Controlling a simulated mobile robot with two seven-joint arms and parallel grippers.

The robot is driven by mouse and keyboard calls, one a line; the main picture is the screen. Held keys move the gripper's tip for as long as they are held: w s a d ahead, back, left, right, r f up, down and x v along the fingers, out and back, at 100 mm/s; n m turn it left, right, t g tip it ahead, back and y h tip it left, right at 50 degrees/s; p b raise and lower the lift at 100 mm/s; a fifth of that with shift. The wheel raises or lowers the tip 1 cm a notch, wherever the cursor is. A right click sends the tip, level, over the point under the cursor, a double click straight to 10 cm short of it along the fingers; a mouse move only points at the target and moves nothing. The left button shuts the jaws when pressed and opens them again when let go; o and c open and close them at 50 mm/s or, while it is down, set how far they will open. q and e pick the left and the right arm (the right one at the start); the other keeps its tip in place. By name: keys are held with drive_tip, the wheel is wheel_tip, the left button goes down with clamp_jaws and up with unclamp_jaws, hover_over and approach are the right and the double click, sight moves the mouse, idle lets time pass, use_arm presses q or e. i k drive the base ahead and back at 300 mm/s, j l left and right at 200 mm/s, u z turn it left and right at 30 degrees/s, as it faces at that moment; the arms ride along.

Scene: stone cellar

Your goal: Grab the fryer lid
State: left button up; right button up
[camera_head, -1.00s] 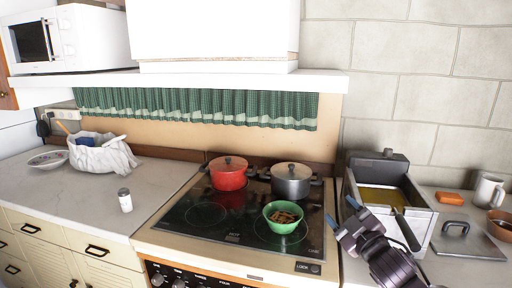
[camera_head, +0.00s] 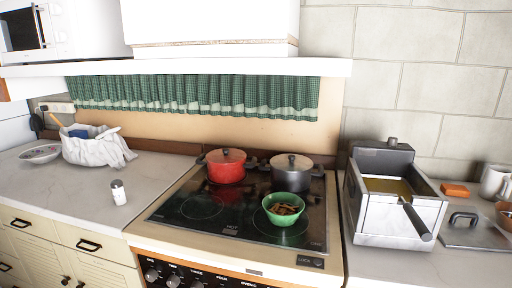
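The fryer lid (camera_head: 474,235) is a flat metal plate with a dark arched handle (camera_head: 463,217). It lies on the counter at the right, beside the fryer. The deep fryer (camera_head: 393,220) is a silver box, open at the top, with yellowish oil and a basket inside. The basket's dark handle (camera_head: 417,222) sticks out over the front edge. Neither of my grippers shows in the head view now.
A green bowl of brown food (camera_head: 286,208) sits on the black cooktop (camera_head: 210,222), near a red pot (camera_head: 226,167) and a grey pot (camera_head: 291,173). An orange block (camera_head: 455,190), a mug (camera_head: 495,181) and a brown bowl (camera_head: 504,213) stand behind and right of the lid.

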sight(465, 227)
drive_tip(key=z, duration=1.4)
drive_tip(key=i+j+u, duration=0.1)
drive_tip(key=u, duration=0.35)
